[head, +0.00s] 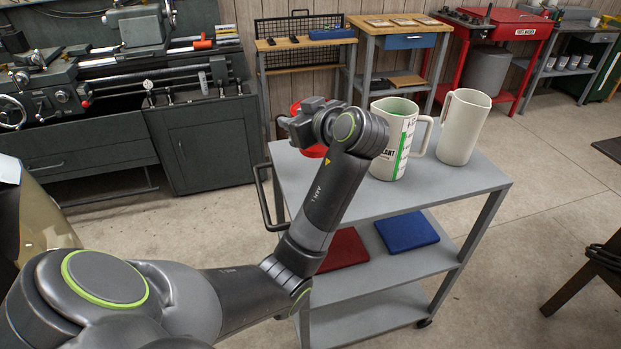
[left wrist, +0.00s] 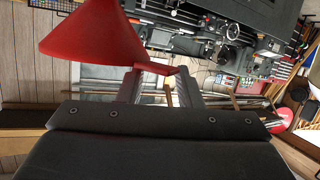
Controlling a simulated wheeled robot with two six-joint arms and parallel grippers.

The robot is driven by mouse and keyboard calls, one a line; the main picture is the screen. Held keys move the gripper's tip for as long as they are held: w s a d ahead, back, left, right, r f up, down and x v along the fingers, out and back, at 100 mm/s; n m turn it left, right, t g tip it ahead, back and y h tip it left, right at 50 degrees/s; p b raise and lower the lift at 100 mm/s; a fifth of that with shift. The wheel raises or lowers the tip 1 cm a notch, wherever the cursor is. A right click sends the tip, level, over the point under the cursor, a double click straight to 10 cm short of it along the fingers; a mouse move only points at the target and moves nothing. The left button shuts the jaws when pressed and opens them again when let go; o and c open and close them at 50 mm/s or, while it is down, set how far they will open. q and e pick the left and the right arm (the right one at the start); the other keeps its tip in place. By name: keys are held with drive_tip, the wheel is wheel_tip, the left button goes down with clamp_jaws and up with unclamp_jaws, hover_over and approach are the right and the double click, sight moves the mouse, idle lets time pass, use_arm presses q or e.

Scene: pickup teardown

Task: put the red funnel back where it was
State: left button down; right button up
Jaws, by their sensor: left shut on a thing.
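The red funnel (head: 315,152) is mostly hidden behind my left gripper (head: 298,124) in the head view, at the left end of the cart's top. In the left wrist view, the funnel (left wrist: 95,32) shows its wide cone at the upper left. My left gripper (left wrist: 162,80) is shut on a small tab at the funnel's rim. I cannot tell whether the funnel touches the cart top. My right gripper is in neither view.
The grey cart (head: 478,184) bears a white jug with a green stripe (head: 391,150) and a plain cream jug (head: 462,128), both right of my gripper. A red flat item (head: 343,250) and a blue one (head: 407,232) lie on its middle shelf. A lathe (head: 120,65) stands behind left.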

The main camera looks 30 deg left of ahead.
sight(318, 151)
use_arm(q)
wheel_tip(318, 151, down, 9)
drive_tip(key=shift+p, duration=0.4)
drive_tip(key=c, duration=1)
unclamp_jaws()
drive_tip(key=shift+f, duration=0.15)
drive_tip(key=shift+d, duration=0.15)
